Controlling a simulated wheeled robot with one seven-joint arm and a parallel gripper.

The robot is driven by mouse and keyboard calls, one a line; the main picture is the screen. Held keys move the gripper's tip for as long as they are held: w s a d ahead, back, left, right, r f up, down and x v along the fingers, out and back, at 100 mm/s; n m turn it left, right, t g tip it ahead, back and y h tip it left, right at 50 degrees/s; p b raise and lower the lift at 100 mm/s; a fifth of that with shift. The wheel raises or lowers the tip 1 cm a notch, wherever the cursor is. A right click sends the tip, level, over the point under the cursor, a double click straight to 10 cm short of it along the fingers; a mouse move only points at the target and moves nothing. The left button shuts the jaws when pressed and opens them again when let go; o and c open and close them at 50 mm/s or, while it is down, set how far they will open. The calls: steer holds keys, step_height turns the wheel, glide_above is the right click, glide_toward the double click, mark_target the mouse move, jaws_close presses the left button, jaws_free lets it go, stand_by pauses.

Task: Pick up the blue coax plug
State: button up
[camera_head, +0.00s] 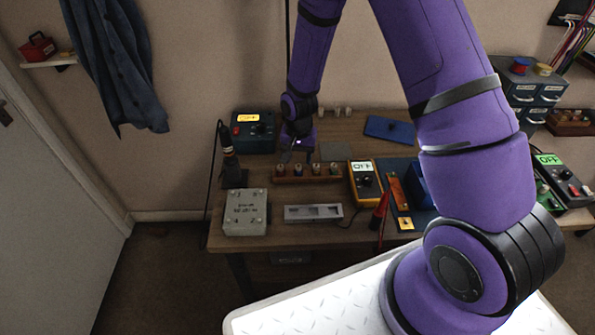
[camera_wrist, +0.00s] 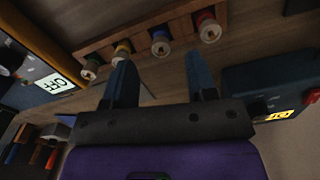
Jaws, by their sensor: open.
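My gripper (camera_wrist: 160,64) is open and empty. Its two dark fingers point toward the rack, and the blue plug shows just beyond the gap between the tips, apart from them. In the head view my gripper (camera_head: 298,154) hangs over the back of the rack (camera_head: 310,180), and the plugs are too small there to tell their colours surely.
A dark box with an orange display (camera_head: 254,132) stands left of my gripper. A yellow meter (camera_head: 365,183) stands right of the rack. A grey box (camera_head: 246,212) and a metal slotted bar (camera_head: 313,213) lie in front. A black iron-like tool (camera_head: 229,157) stands upright at the left.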

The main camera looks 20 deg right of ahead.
mark_target(298, 165)
steer(key=shift+w+f, duration=0.2)
steer(key=shift+f, duration=2.35)
jaws_close()
steer(key=shift+r, duration=0.2)
